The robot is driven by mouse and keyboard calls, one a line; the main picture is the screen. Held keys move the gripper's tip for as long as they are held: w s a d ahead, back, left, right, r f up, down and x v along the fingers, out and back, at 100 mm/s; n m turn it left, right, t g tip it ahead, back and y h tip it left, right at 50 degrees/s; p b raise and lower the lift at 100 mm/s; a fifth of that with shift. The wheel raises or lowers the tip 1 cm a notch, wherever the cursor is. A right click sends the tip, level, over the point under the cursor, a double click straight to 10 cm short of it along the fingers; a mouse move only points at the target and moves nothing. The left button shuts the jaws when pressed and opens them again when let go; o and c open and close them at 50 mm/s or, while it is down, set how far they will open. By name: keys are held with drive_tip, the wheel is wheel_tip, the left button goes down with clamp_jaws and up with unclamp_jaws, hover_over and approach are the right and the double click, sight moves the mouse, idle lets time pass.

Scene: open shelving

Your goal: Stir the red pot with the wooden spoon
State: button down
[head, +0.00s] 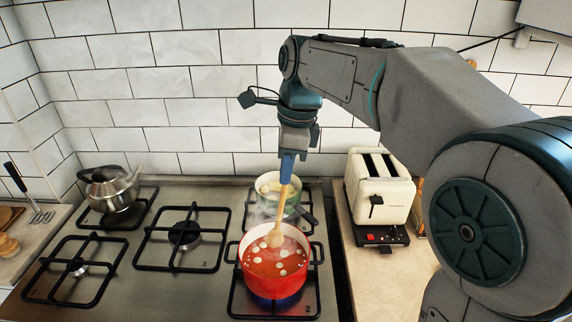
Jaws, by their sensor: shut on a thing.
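The red pot (274,284) sits on the front right burner, with a blue glow beneath it. It holds red liquid with several pale round pieces on the surface. My gripper (287,174) is above the pot, pointing down, shut on the handle of the wooden spoon (281,210). The spoon slants down to the left. Its rounded head is at the pot's far inner side, over or partly in the liquid; how deep it reaches I cannot tell.
A green pot (292,208) steams on the burner right behind the red pot, close to the spoon. A metal kettle (112,190) stands on the back left burner. A cream toaster (380,188) is on the right counter. Two burners at left are empty.

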drive_tip(key=shift+f+b, duration=2.3)
drive_tip(key=shift+f, duration=1.8)
drive_tip(key=shift+d, duration=0.1)
